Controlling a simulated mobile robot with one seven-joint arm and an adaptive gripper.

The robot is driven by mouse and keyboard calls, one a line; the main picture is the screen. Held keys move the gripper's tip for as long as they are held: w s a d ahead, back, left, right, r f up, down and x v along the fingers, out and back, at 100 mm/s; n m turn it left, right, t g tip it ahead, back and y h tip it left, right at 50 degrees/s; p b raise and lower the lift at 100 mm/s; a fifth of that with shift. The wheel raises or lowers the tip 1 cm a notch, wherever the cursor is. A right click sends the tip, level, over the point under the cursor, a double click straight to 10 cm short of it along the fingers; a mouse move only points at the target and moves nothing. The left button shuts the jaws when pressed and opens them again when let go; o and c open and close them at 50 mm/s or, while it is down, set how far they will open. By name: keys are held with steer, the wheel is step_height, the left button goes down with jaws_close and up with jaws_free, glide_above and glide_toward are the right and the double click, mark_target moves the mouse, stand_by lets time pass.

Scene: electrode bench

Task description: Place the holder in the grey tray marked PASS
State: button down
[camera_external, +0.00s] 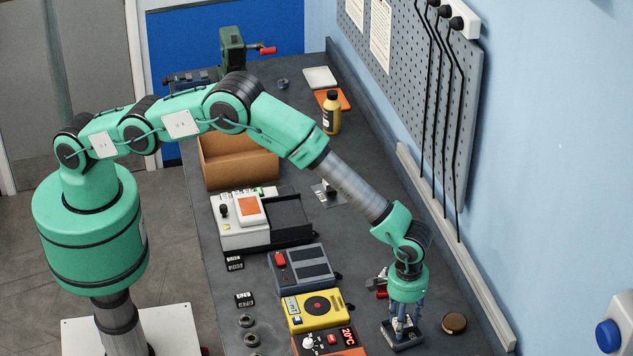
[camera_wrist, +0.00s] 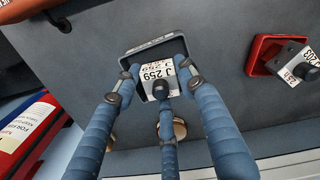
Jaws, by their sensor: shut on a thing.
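In the external view my gripper (camera_external: 404,319) points down over the dark grey tray (camera_external: 403,345) at the near right of the bench. I cannot tell whether the holder touches the tray floor. No PASS marking is legible.
A red tray (camera_wrist: 262,52) with another labelled holder (camera_wrist: 297,66) lies beside the grey tray. A round brass-coloured piece (camera_external: 454,323) sits to its right in the external view. A yellow device (camera_external: 310,311) and a grey device (camera_external: 302,268) stand to the left.

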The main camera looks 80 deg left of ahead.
steer(key=shift+f, duration=0.1)
steer(key=c, duration=1)
jaws_free()
steer(key=shift+f, duration=0.1)
steer(key=shift+c, duration=0.2)
steer(key=shift+r, duration=0.2)
step_height(320, 180, up, 12)
steer(key=shift+a+r, duration=0.1)
